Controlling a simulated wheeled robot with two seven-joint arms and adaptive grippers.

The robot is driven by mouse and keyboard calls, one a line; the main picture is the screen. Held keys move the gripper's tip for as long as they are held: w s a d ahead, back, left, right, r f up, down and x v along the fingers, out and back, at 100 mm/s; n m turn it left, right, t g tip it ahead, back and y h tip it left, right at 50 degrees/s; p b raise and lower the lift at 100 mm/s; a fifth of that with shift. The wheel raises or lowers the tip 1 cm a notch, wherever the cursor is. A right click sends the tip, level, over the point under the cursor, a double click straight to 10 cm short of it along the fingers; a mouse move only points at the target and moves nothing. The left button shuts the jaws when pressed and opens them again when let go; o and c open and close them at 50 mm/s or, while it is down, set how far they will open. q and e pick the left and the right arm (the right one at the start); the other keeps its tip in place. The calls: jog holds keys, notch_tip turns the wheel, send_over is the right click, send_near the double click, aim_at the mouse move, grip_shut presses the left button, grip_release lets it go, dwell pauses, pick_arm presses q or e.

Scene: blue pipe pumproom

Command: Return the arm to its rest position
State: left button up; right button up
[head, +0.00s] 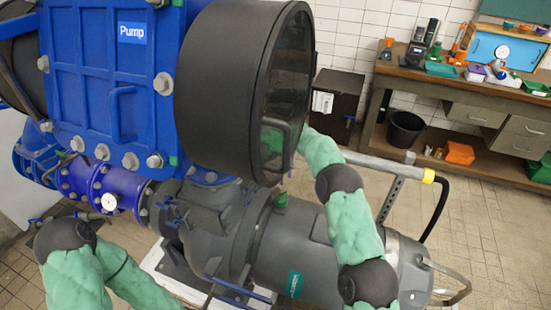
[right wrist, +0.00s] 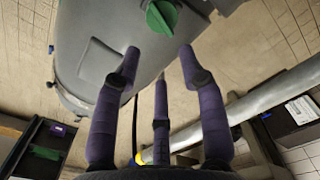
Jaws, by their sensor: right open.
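My right arm (head: 352,225) has green padded links and black joints. It reaches up from the lower right, over the grey pump body (head: 300,255), to the edge of the big round black cover (head: 225,95). That cover hides most of the right gripper in the head view. In the right wrist view my right gripper (right wrist: 160,62) has its three purple fingers spread apart, with nothing between them. A green knob (right wrist: 162,16) on the grey housing lies beyond the fingertips, apart from them. My left arm (head: 85,265) is at the lower left; its gripper is out of view.
The blue pump panel (head: 85,80) and blue flanged pipe with a gauge (head: 109,202) are at the left. A grey rail (head: 385,168) runs right of my right arm. A workbench (head: 460,85) with tools, a black bucket (head: 406,130) and an orange box (head: 459,152) stand behind.

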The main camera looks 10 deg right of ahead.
jog(key=shift+f, duration=0.1)
jog(key=s+a+f+n+y, duration=0.1)
jog(key=s+a+f, duration=0.1)
jog(key=s+f, duration=0.3)
jog(key=s+a+f+n+y, duration=0.1)
jog(key=s+a+f+n, duration=0.1)
jog(key=s+f, duration=0.3)
jog(key=s+a+f+n+y, duration=0.1)
jog(key=s+f, duration=0.4)
jog(key=f, duration=0.5)
jog(key=shift+s+a+n, duration=0.15)
jog(key=shift+a+n, duration=0.2)
jog(key=shift+a, duration=0.35)
jog(key=shift+s+a+n, duration=0.15)
jog(key=shift+a+n, duration=0.2)
jog(key=shift+a, duration=0.35)
jog(key=s+a+f+n, duration=0.1)
jog(key=s, duration=1.2)
jog(key=s+a+f+n+y, duration=0.1)
jog(key=s+a+f+n, duration=0.1)
jog(key=s, duration=1.1)
jog(key=shift+s, duration=0.2)
